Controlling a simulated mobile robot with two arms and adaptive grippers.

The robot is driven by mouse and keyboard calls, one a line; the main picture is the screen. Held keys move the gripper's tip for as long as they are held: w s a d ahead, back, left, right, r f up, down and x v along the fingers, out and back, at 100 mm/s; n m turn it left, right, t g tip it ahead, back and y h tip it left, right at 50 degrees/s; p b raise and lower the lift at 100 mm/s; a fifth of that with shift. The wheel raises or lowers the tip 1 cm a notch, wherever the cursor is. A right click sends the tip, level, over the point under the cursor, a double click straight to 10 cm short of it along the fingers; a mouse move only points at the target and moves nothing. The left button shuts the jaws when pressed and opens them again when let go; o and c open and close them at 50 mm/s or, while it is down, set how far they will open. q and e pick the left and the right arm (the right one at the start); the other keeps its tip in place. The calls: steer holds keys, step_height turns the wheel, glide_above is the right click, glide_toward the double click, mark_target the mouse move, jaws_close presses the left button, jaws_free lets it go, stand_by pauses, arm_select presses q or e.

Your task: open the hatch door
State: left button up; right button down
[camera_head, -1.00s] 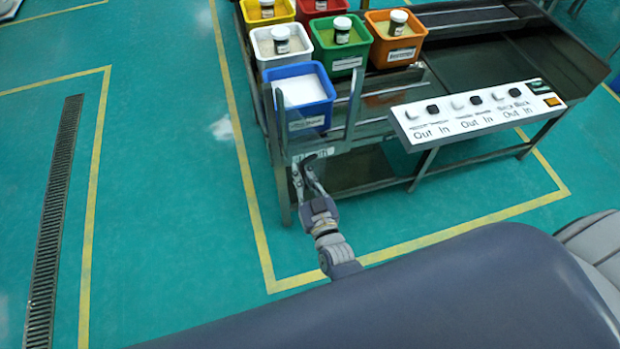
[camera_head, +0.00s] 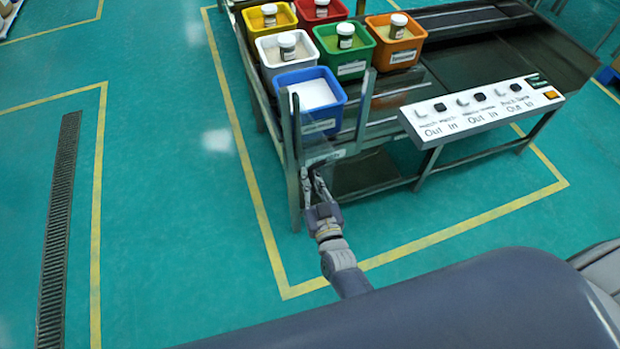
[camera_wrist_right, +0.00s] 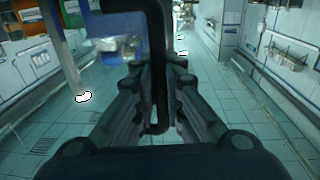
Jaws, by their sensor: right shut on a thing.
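A dark bar-shaped handle (camera_wrist_right: 158,70) runs down between the fingers of my right gripper (camera_wrist_right: 160,110) in the right wrist view. The fingers are shut on it. In the head view my right gripper (camera_head: 313,178) is at the near left end of the metal sieve stand, below a short crosspiece with a pale label (camera_head: 325,158). The handle is small and partly hidden by the fingers there. I cannot clearly make out the outline of the hatch door or how far it is open. My left gripper is not in view.
A blue bin (camera_head: 316,120) sits above the gripper between upright posts. Several coloured bins with jars stand behind it. A labelled control panel (camera_head: 480,112) is to the right. The green floor left of the stand is clear, with a drain grate (camera_head: 60,220).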

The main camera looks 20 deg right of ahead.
steer(key=c, duration=2)
jaws_free()
steer(key=shift+s+f, duration=0.2)
steer(key=shift+f, duration=0.2)
steer(key=shift+o, duration=0.3)
steer(key=shift+r, duration=0.3)
steer(key=s, duration=1.2)
steer(key=shift+s, duration=0.1)
steer(key=shift+d, duration=0.1)
jaws_close()
steer(key=s+d+f+m+h+b, duration=0.1)
steer(key=d+m+b, duration=0.35)
steer(key=m, duration=0.55)
steer(key=d+f+m+h+b, duration=0.15)
steer(key=d+m+b, duration=0.3)
steer(key=m, duration=0.45)
steer(key=w+a+r+p, duration=0.1)
steer(key=w+p, duration=0.2)
steer(key=w, duration=0.5)
steer(key=shift+w+a+m, duration=0.25)
steer(key=shift+w+m, duration=0.05)
steer(key=shift+w, duration=0.1)
